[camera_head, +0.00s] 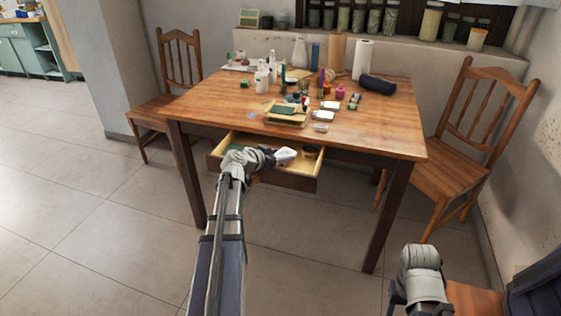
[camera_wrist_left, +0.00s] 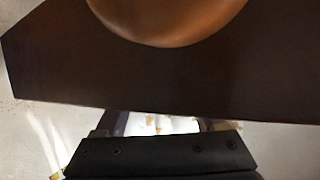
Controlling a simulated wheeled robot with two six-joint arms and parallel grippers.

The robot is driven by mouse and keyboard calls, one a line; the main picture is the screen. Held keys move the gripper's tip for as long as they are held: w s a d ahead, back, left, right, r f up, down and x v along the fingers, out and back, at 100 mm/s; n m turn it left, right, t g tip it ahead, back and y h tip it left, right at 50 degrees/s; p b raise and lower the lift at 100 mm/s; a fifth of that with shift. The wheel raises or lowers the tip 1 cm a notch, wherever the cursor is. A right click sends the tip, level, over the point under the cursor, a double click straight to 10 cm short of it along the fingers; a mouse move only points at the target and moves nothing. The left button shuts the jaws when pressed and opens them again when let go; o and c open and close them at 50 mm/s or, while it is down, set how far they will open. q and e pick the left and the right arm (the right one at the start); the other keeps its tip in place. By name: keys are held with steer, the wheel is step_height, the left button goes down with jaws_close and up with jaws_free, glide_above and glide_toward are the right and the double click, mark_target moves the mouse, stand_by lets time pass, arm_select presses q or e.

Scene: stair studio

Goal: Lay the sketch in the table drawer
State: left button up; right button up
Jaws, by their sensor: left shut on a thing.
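The table drawer (camera_head: 290,180) is pulled out under the near side of the wooden table (camera_head: 385,125). My left gripper (camera_head: 275,157) is at the drawer's front, where my wrist covers part of the panel. In the left wrist view, the dark drawer front (camera_wrist_left: 60,65) and a round brown knob (camera_wrist_left: 168,18) fill the top. I cannot surely tell which item is the sketch; a framed green piece (camera_head: 284,111) lies near the table's front edge. My right gripper is not visible.
Bottles, jars and small pots crowd the tabletop, with a dark roll (camera_head: 378,84) and a paper-towel roll (camera_head: 362,58) at the back. Inside the drawer are a green item (camera_head: 236,147) and a dark item (camera_head: 311,151). Chairs stand left (camera_head: 160,105) and right (camera_head: 450,162).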

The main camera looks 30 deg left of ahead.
arm_select(q)
steer(key=shift+r, duration=0.1)
steer(key=shift+f+b, duration=0.6)
steer(key=shift+f, duration=0.1)
steer(key=o, duration=1.3)
steer(key=shift+o, duration=0.2)
steer(key=shift+r, duration=0.1)
steer(key=shift+r+p, duration=0.2)
steer(key=shift+p, duration=0.1)
steer(key=shift+s+r+p, duration=0.6)
steer(key=shift+r+p, duration=0.2)
steer(key=shift+p+v, duration=1.9)
steer(key=shift+v, duration=3.4)
